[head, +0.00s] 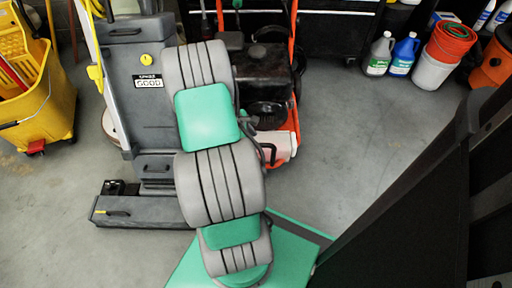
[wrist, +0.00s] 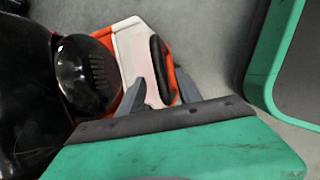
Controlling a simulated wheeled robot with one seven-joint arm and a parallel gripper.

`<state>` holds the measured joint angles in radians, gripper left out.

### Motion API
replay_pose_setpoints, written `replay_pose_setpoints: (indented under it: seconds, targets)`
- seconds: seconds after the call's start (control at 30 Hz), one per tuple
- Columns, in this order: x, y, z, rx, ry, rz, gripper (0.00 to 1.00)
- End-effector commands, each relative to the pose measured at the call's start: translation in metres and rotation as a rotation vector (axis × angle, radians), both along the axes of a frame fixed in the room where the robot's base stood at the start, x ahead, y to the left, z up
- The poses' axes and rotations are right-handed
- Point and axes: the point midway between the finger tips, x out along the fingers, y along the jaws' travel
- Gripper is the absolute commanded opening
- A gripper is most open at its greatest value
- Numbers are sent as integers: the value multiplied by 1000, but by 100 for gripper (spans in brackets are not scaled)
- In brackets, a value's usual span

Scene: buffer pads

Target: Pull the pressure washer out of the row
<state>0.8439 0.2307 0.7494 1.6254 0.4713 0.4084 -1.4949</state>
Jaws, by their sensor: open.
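The pressure washer has a dark tank or engine (head: 266,75) in an orange tubular frame, behind my arm in the head view. In the wrist view its rounded black engine part (wrist: 88,72) is at left. Beside it is a pale panel edged in orange (wrist: 130,48) with an upright black grip (wrist: 160,65). My gripper (wrist: 161,84) is open, its two dark fingers spread on either side of the lower end of the grip. I cannot tell whether they touch it. My arm hides part of the washer in the head view.
A grey floor machine (head: 135,85) stands close on the washer's left, with a yellow mop bucket (head: 45,105) farther left. Jugs (head: 403,55) and an orange-and-white bucket (head: 443,58) stand at the back right. The floor (head: 350,140) right of the washer is clear.

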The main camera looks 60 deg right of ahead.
Motion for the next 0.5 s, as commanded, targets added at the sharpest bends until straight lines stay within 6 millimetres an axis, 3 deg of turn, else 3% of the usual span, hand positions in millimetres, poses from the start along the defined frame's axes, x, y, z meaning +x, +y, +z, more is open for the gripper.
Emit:
replay_pose_setpoints:
  seconds: [0.03,0.2,0.5]
  targets:
    - [-4,-4,-16,0,1,-4,41]
    - [-10,-13,-39,-1,-1,-2,41]
    - [-11,-15,-40,-1,-2,0,40]
